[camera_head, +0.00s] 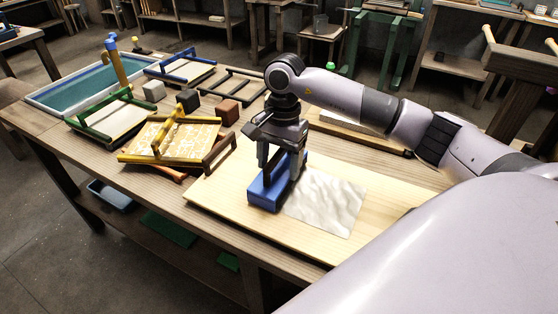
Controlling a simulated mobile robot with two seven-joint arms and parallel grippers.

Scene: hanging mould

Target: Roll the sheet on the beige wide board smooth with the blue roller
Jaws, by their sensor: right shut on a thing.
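The beige wide board (230,200) lies flat at the front of the table. A white sheet (328,202) with a wrinkled, wavy surface lies on it. The blue roller (268,193) stands at the left edge of the sheet. My right gripper (282,160) is shut on the blue roller from above. The gripper and the roller's own frame hide part of the roller, and whether it touches the sheet I cannot tell. My left gripper is out of view.
A teal-filled tray (82,88) stands at the far left. Another board (338,129) lies behind my right arm. The board's front left is bare.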

